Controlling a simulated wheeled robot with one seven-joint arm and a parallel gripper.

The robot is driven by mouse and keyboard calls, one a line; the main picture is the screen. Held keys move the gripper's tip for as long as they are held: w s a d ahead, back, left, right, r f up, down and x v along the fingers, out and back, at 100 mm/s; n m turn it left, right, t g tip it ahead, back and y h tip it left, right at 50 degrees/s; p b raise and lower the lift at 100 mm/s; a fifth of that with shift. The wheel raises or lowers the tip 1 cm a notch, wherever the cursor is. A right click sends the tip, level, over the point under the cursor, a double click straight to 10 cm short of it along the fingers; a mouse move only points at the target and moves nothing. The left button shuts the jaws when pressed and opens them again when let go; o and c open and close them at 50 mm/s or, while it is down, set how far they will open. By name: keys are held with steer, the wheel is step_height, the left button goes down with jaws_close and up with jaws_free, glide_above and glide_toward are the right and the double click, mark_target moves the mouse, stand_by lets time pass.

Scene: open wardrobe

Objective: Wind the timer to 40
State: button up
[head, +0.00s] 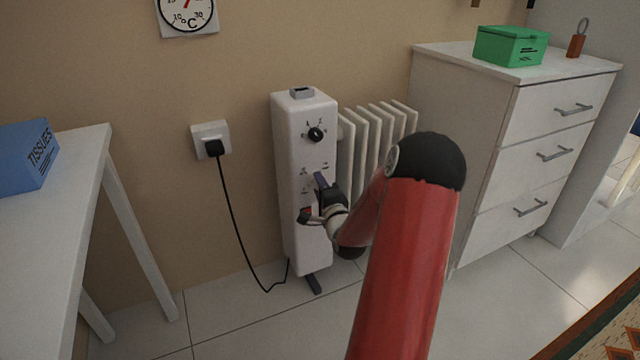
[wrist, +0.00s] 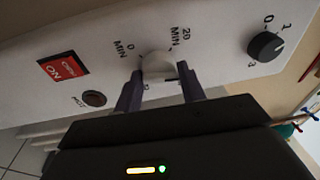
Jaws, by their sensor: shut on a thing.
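The timer is a pale round knob (wrist: 157,64) on the white front panel of the heater (head: 289,130). In the wrist view the labels "0 MIN" and "20 MIN" stand around it, and another mark at its lower edge is partly hidden. A short dark line shows at the knob's lower right; I cannot tell the exact setting. My gripper (wrist: 161,76) is shut on the knob, one dark finger on each side. In the head view my gripper (head: 319,198) is against the lower front panel and hides the knob.
A black dial (head: 316,134) sits above the timer; a red ON switch (wrist: 63,69) and a round brown light (wrist: 94,98) sit below. A black cord runs to the wall socket (head: 211,140). A drawer unit (head: 470,130) stands right, a white table (head: 60,215) left.

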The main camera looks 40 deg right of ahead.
steer(key=shift+s+m+g+p, duration=0.1)
steer(key=shift+m+g+p, duration=0.4)
steer(key=shift+m+p, duration=2.65)
steer(key=shift+f+m+b, duration=0.1)
steer(key=shift+m+b, duration=0.7)
steer(key=shift+m, duration=0.35)
steer(key=o, duration=0.9)
steer(key=v, duration=0.7)
steer(key=shift+s+a, duration=0.15)
steer(key=shift+s, duration=0.2)
